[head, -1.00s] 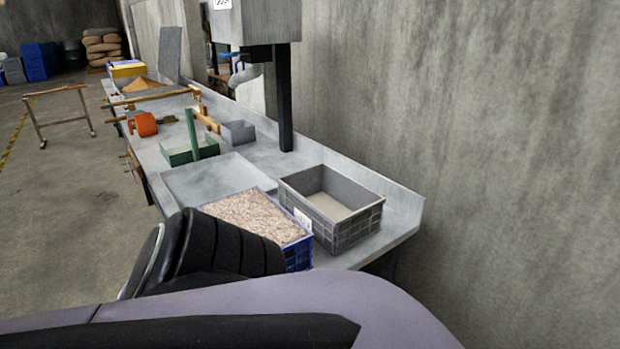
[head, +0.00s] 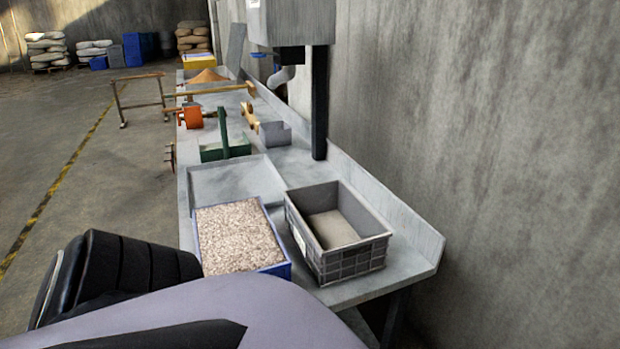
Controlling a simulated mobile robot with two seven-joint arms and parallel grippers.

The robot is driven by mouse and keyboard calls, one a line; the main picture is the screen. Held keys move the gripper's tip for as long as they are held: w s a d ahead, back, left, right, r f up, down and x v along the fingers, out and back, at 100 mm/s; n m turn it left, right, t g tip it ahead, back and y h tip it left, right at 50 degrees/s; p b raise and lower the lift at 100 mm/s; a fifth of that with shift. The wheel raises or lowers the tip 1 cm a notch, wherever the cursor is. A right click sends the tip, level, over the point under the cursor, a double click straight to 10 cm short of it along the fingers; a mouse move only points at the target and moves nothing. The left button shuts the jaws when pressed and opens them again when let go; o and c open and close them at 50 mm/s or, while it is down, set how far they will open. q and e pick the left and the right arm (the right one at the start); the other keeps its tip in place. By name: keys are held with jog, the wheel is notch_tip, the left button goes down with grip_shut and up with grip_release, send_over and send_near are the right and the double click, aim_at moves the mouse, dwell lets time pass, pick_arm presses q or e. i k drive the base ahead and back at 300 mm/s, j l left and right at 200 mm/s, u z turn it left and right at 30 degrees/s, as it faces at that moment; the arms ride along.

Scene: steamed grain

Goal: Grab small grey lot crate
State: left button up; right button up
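A grey crate (head: 350,264) with ribbed walls and a white label on its left side stands upright at the near right end of the metal bench. It is open on top, and a pale beige layer or floor shows inside. I cannot tell for sure which one is the lot crate. Neither of my grippers shows in the head view; only parts of my own body are seen at the bottom.
A blue crate (head: 286,270) full of pale grain is just left of the grey crate. The bench (head: 405,262) has a raised edge along the wall. Open floor lies left.

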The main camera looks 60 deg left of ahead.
aim_at(338, 238)
jog(key=i+u, duration=0.35)
jog(key=u, duration=0.15)
jog(key=i+l+u, duration=0.2)
jog(key=u, duration=0.3)
jog(key=i+l, duration=0.05)
jog(key=i, duration=0.05)
